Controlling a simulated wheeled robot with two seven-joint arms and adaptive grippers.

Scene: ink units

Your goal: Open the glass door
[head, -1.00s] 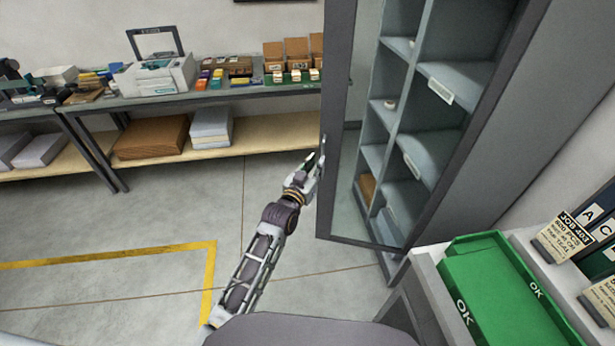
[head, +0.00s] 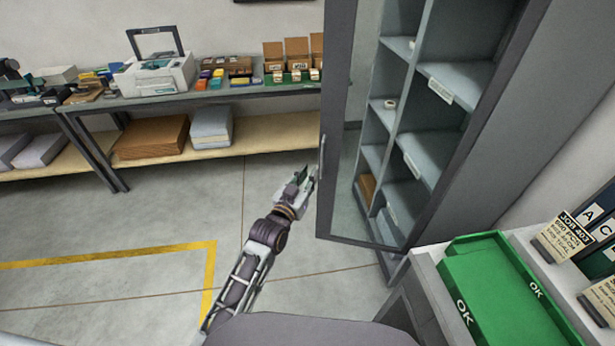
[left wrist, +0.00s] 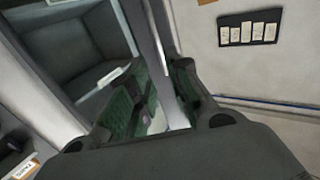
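The glass door (head: 337,85) has a grey frame and appears to stand partly open, its free edge out to the left of the cabinet (head: 480,130). Its upright handle (head: 322,156) is on that free edge. My left gripper (head: 303,178) is just left of and below the handle, apart from it in the head view. In the left wrist view its two green-padded fingers (left wrist: 158,100) are spread, with the door's edge (left wrist: 146,35) showing beyond them. I see nothing held. My right gripper is in neither view.
The cabinet's shelves are mostly bare. A green tray (head: 470,245) is on the counter at lower right. A workbench (head: 215,98) with a printer-like machine (head: 155,75) and boxes runs along the back. The floor (head: 150,220) left of the door is clear.

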